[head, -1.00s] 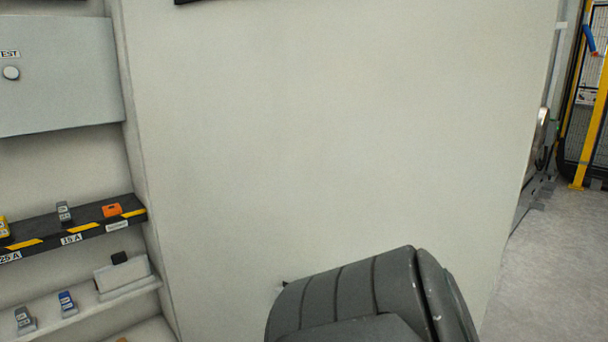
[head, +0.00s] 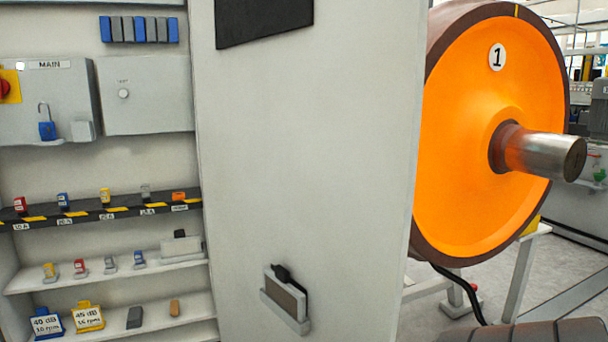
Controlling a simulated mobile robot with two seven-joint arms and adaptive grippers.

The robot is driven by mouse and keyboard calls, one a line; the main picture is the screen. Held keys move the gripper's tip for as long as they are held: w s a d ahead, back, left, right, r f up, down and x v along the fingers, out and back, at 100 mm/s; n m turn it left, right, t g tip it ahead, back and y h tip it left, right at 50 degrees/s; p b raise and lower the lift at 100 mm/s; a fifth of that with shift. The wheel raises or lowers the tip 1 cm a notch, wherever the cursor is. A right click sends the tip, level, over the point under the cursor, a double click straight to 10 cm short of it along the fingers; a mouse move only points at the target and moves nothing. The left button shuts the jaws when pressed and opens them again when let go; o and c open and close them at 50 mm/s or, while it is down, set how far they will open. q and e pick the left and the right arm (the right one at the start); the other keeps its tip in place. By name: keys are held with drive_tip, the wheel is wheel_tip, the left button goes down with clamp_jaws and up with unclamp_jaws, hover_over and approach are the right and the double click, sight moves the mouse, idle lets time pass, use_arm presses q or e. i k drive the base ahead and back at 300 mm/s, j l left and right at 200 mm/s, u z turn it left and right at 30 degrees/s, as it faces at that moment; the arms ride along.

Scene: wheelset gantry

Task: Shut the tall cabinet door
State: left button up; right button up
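The tall cabinet door (head: 310,170) is a pale grey panel filling the middle of the head view. It stands open at the right side of the cabinet, its inner face towards me. A black rectangle (head: 262,18) is on its upper part and a small holder with a dark item (head: 285,298) on its lower part. The cabinet's shelved interior (head: 100,170) lies exposed on the left. No handle shows.
Inside the cabinet are a MAIN switch box (head: 45,100), a plain grey box (head: 147,92) and several small items on shelves. Right of the door stands a large orange wheel (head: 460,130) with a protruding steel axle (head: 545,153). Some floor (head: 430,318) shows below it.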

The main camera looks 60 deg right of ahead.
sight(310, 111)
drive_tip(key=k+l, duration=0.7)
drive_tip(key=l+z, duration=0.1)
drive_tip(key=l, duration=1.1)
drive_tip(key=i+l, duration=0.1)
drive_tip(key=l, duration=0.4)
drive_tip(key=i+l, duration=0.1)
drive_tip(key=l, duration=0.4)
